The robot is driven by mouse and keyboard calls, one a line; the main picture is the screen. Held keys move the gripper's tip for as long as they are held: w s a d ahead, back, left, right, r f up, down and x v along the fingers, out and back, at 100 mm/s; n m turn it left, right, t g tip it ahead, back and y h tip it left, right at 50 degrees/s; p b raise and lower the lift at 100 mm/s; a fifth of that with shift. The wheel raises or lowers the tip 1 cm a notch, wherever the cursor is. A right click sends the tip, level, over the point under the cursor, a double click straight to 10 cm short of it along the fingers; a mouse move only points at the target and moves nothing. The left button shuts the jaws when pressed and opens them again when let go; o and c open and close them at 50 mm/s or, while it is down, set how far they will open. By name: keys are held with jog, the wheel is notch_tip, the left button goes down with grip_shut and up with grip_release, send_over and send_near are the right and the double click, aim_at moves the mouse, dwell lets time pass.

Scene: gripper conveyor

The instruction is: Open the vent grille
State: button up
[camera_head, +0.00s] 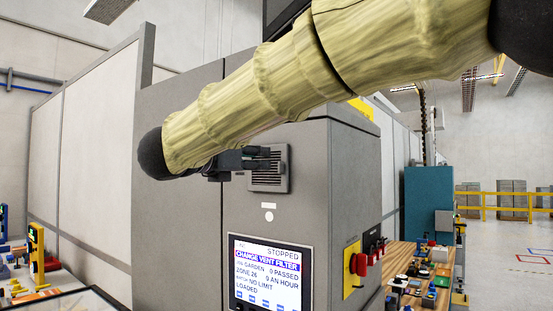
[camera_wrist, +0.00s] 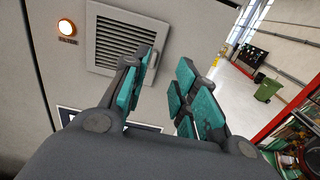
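The vent grille (camera_head: 268,172) is a small dark-grey louvred square on the front of a grey cabinet. In the wrist view the grille (camera_wrist: 104,40) shows at the upper left, flat against the panel, and looks closed. My gripper (camera_head: 262,158) is in front of the grille in the head view and hides part of it. In the wrist view my gripper (camera_wrist: 165,75) is open, with teal finger pads apart and nothing between them. The left finger overlaps the grille's right edge; I cannot tell whether it touches.
An orange lamp (camera_wrist: 66,28) glows left of the grille. Below the grille is a screen (camera_head: 270,275) reading "CHANGE VENT FILTER". A cluttered wooden bench (camera_head: 420,270) stands at the right.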

aim_at(278, 164)
jog(key=p+x, duration=0.3)
jog(key=x, duration=0.5)
jog(key=shift+w+f, duration=0.1)
jog(key=shift+w, duration=0.15)
jog(key=shift+w+f, duration=0.35)
jog(key=shift+w, duration=0.3)
jog(key=shift+s+r, duration=0.2)
jog(key=shift+s, duration=0.1)
jog(key=shift+c, duration=1.1)
jog(key=shift+s, duration=0.1)
jog(key=c, duration=0.3)
grip_shut()
